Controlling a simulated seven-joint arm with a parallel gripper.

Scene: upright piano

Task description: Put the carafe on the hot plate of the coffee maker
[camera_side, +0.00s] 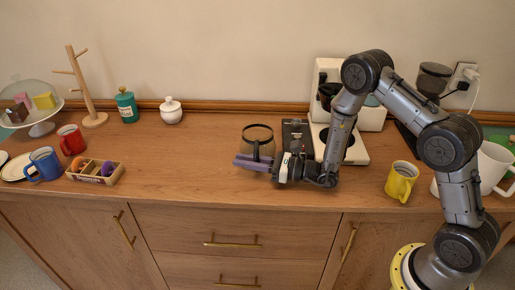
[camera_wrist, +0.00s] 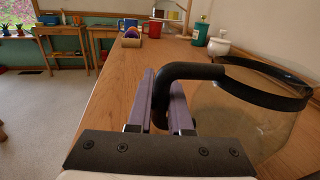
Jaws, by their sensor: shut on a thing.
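The carafe (camera_side: 257,137) is a clear glass jug with a dark rim band and dark handle, near the middle of the counter. My gripper (camera_side: 250,162) is shut on its handle; in the wrist view the black handle (camera_wrist: 190,71) passes between the two purple fingers (camera_wrist: 160,100) and the glass is at the right. The carafe looks upright; my gripper hides its base, so I cannot tell whether it touches the counter. The white coffee maker (camera_side: 327,75) stands to the right against the wall.
A mug tree (camera_side: 90,90), green jar (camera_side: 126,105) and white pot (camera_side: 171,110) stand left.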

